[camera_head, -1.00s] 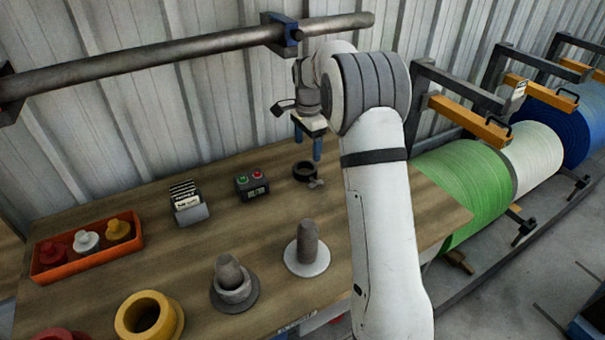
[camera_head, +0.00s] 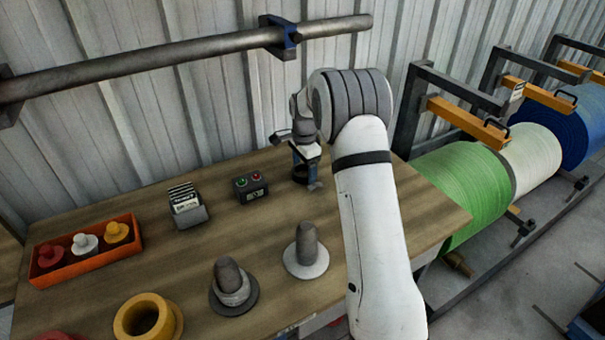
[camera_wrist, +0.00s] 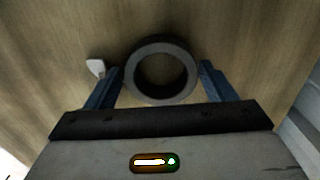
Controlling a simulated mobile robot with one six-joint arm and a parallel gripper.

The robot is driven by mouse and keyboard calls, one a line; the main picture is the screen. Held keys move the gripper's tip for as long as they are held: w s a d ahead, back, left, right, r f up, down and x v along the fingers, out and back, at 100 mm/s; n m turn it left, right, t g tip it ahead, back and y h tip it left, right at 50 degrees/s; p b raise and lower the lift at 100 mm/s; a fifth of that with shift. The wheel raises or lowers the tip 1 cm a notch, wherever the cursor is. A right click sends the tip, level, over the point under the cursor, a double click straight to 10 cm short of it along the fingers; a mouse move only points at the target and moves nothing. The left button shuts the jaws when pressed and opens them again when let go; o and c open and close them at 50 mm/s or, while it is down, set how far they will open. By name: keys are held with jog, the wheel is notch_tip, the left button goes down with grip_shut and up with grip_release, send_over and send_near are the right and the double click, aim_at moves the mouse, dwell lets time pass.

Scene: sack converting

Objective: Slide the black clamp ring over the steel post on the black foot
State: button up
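The black clamp ring (camera_head: 300,180) lies flat on the wooden table towards the back, largely hidden by my gripper (camera_head: 305,170) in the head view. In the wrist view the ring (camera_wrist: 128,78) sits between the two blue fingers of my gripper (camera_wrist: 162,78), with its pale screw tab (camera_wrist: 96,67) to the left. The fingers are spread, one on each side, close to its rim; firm contact cannot be made out. A steel post (camera_head: 228,273) stands on a dark foot (camera_head: 247,306), with a grey collar around its lower part. Another steel post (camera_head: 306,240) stands on a pale grey foot (camera_head: 293,270).
A button box (camera_head: 250,187) and a card holder (camera_head: 188,208) stand left of my gripper. An orange tray (camera_head: 85,262) with coloured pieces is at far left, a yellow ring (camera_head: 127,318) at the front. A steel bar (camera_head: 180,58) runs along the wall above.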

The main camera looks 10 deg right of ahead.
jog(key=c, duration=1)
jog(key=shift+r, duration=0.1)
jog(key=shift+r, duration=0.1)
